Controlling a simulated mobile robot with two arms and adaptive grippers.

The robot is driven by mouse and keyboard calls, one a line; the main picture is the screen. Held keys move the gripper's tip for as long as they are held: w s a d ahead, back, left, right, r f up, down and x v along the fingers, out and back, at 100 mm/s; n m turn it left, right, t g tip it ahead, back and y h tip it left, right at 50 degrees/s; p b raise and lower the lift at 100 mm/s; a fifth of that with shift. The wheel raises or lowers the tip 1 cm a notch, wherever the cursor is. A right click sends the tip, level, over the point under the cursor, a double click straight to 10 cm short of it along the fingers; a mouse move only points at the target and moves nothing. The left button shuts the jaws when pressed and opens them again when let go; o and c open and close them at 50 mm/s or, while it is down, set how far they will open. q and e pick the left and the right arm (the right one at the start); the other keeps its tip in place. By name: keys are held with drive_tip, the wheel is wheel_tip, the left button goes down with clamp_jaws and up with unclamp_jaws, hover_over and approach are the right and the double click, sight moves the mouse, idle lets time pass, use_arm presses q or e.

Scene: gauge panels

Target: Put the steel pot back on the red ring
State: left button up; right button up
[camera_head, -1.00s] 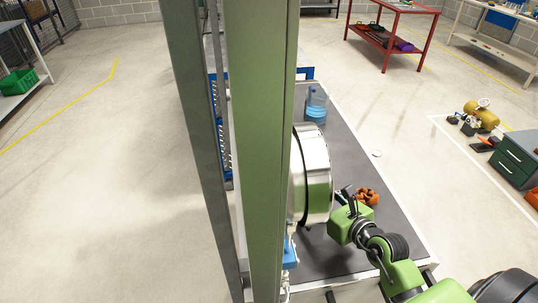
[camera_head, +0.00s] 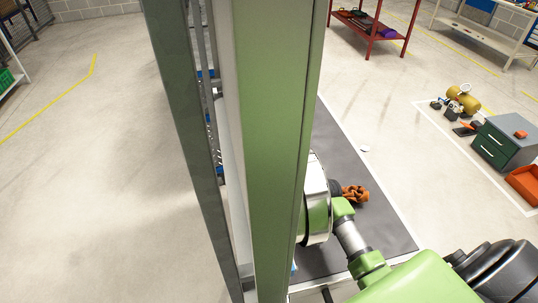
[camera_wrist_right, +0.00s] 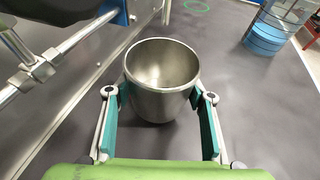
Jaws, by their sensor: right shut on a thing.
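The steel pot (camera_wrist_right: 162,75) is a round, open-topped metal pot, empty inside, in the middle of the right wrist view. My right gripper (camera_wrist_right: 160,98) is shut on it, with one teal finger pad against each side. The pot looks upright; whether its base touches the dark bench top is hard to tell. In the head view my right wrist shows, but the fingers and the pot are hidden. A green ring (camera_wrist_right: 196,5) lies on the bench at the top of the wrist view. I see no red ring. My left gripper is not in view.
A large round chrome-rimmed gauge (camera_head: 318,200) stands close beside my right wrist. Metal pipes (camera_wrist_right: 40,68) run left of the pot. An orange-brown object (camera_head: 355,193) lies on the bench (camera_head: 375,215). Bare bench lies beyond the pot.

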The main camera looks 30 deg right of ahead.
drive_tip(key=w, duration=0.2)
drive_tip(key=shift+w+r, duration=0.3)
drive_tip(key=shift+w+a+f+p, duration=0.1)
drive_tip(key=shift+w+f+p, duration=0.1)
drive_tip(key=shift+f, duration=0.3)
drive_tip(key=shift+w+f+p, duration=0.15)
drive_tip(key=shift+w+f, duration=0.05)
drive_tip(key=shift+f, duration=0.3)
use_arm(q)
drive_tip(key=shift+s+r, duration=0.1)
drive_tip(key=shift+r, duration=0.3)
use_arm(e)
drive_tip(key=shift+s, duration=0.1)
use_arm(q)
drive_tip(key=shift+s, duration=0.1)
use_arm(e)
drive_tip(key=shift+f, duration=0.2)
drive_tip(key=o, duration=1.4)
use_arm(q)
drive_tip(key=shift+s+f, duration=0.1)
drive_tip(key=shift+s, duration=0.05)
use_arm(e)
drive_tip(key=shift+r, duration=0.15)
